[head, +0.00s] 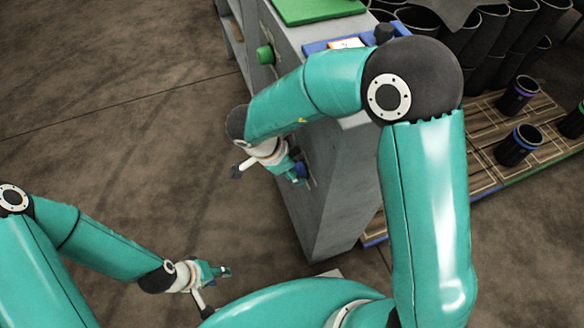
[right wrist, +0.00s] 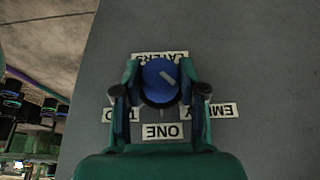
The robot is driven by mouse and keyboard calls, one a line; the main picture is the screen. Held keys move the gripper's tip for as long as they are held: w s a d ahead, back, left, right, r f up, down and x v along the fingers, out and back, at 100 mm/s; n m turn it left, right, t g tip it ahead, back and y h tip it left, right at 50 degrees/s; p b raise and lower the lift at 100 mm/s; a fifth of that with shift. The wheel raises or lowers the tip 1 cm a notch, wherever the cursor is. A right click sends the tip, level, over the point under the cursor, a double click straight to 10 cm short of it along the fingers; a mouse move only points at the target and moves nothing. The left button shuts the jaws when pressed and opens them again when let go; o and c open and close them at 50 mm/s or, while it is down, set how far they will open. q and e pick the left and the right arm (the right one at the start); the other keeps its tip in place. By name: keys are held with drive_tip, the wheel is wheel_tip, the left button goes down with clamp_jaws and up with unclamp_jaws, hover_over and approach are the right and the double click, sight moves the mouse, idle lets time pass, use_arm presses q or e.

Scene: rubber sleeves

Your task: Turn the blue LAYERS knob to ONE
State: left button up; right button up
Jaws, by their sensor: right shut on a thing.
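The blue LAYERS knob (right wrist: 158,88) is on a grey panel, between the two fingers of my right gripper (right wrist: 159,72), which is shut on it. A pale pointer mark slants on the knob's face, right of its middle. The labels appear upside down: LAYERS (right wrist: 160,56) above the knob, ONE (right wrist: 163,131) below, EMPTY (right wrist: 222,110) to the right, TWO (right wrist: 121,115) to the left, partly hidden by a finger. In the head view the right gripper (head: 297,174) is at the cabinet's side. My left gripper (head: 222,271) is apart from the cabinet, its opening unclear.
The grey cabinet (head: 335,200) carries a green button (head: 265,54) on its side, with a green plate (head: 310,8) and a blue tray (head: 318,46) on top. Black sleeves with a purple (head: 523,84) and a blue band (head: 527,133) stand on a wooden pallet at right. Floor at left is clear.

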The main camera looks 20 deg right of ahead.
drive_tip(key=shift+s+r+p, duration=0.1)
drive_tip(key=shift+r+p, duration=0.1)
drive_tip(key=shift+p, duration=0.35)
drive_tip(key=shift+t+p, duration=0.3)
drive_tip(key=shift+t, duration=0.2)
drive_tip(key=shift+s+f+t, duration=0.1)
drive_tip(key=shift+f+t, duration=0.05)
drive_tip(key=shift+t, duration=0.15)
drive_tip(key=shift+f+t, duration=0.15)
drive_tip(key=shift+t, duration=0.15)
drive_tip(key=t+b, duration=0.1)
drive_tip(key=b, duration=0.2)
drive_tip(key=m+t+b, duration=0.1)
drive_tip(key=t+b, duration=0.1)
drive_tip(key=b, duration=0.1)
drive_tip(key=t+b, duration=0.2)
drive_tip(key=shift+s+f+m+b, duration=0.2)
drive_tip(key=shift+f+m+b, duration=0.1)
drive_tip(key=shift+f+b, duration=0.1)
drive_tip(key=shift+d+r+t+b, duration=0.1)
drive_tip(key=shift+r+t+b, duration=0.15)
drive_tip(key=shift+t+b, duration=0.4)
drive_tip(key=o, duration=1.1)
drive_tip(key=shift+o, duration=0.2)
drive_tip(key=shift+r, duration=0.1)
